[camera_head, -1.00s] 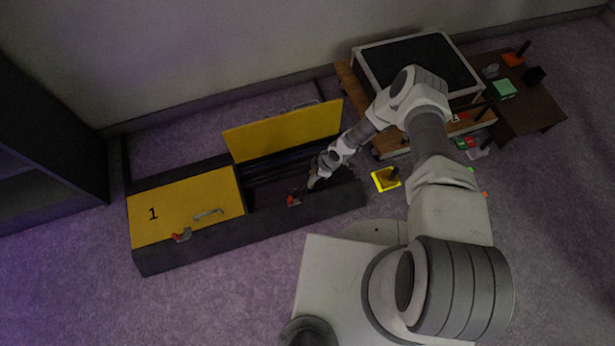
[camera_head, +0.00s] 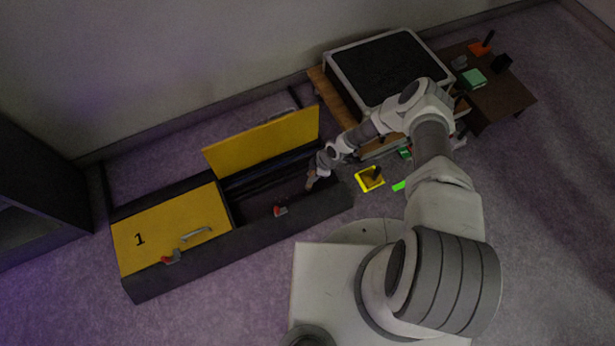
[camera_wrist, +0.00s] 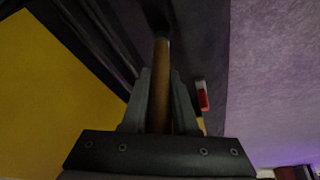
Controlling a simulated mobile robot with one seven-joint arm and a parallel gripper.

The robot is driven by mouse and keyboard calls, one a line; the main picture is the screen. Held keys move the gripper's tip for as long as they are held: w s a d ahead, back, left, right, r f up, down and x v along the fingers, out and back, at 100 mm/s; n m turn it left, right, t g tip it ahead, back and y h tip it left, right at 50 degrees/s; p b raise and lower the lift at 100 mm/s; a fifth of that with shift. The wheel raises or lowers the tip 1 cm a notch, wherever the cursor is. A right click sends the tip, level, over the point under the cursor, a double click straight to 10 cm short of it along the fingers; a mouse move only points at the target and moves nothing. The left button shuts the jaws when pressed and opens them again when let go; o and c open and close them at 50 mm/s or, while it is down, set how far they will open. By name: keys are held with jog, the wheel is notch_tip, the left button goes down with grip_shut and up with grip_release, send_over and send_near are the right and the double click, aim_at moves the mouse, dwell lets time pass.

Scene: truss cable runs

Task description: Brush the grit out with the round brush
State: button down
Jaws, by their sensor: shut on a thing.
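My gripper (camera_wrist: 160,105) is shut on the wooden handle of the round brush (camera_wrist: 161,72). The brush's far end is dark and hard to make out in the wrist view. In the head view, my gripper (camera_head: 312,172) is at the right end of the open trough compartment, and a bit of the brush (camera_head: 310,183) shows below it. The open compartment (camera_head: 255,197) is dark inside, with dark lines running along it. Its yellow lid (camera_head: 262,142) stands raised at the back. I cannot make out any grit.
The left compartment's yellow lid, marked 1 (camera_head: 150,238), is closed. A yellow-edged pad (camera_head: 369,179) lies right of the trough. A black-topped case (camera_head: 388,68) and a brown table (camera_head: 497,92) stand behind.

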jog(key=s+a+p, duration=0.2)
jog(key=s+a, duration=0.3)
jog(key=a, duration=0.5)
jog(key=shift+s+a, duration=0.2)
jog(key=shift+s, duration=0.2)
dwell(1.5)
jog(key=shift+p, duration=0.3)
jog(key=shift+r+p, duration=1.8)
jog(key=shift+r, duration=1.15)
jog(key=shift+d, duration=0.1)
jog(key=shift+r+p, duration=1.1)
jog(key=shift+r, duration=0.4)
jog(key=shift+w, duration=0.1)
